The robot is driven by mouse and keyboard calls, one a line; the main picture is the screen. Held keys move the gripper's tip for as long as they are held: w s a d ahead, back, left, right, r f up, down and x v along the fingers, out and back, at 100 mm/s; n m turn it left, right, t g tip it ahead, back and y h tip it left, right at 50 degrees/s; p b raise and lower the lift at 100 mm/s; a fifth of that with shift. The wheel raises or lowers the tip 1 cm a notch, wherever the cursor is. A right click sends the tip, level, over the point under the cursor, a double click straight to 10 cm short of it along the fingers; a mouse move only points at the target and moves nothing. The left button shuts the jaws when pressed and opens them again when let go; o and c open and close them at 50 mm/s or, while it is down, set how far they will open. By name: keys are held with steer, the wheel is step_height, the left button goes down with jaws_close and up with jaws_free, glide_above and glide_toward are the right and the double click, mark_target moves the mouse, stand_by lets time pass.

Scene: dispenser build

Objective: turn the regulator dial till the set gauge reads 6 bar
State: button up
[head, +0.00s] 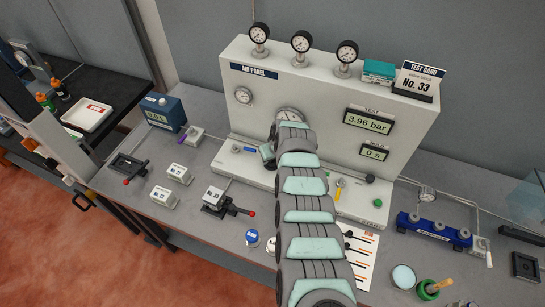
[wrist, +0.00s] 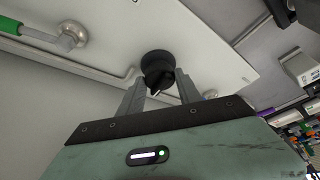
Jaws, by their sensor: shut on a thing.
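In the head view my arm covers the dial and the jaws. The test display (head: 369,120) reads 3.96 bar.
Three gauges, including the middle one (head: 301,41), stand on the panel's top edge beside a test card (head: 417,80) marked No. 33. A second display (head: 374,153) reads 0 s. A blue manifold (head: 433,231) stands at the right. Several small valve blocks lie left of my arm.

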jaws_close()
steer(key=shift+s+a+m+p, duration=0.1)
steer(key=shift+m+p, duration=0.2)
steer(key=shift+p, duration=0.2)
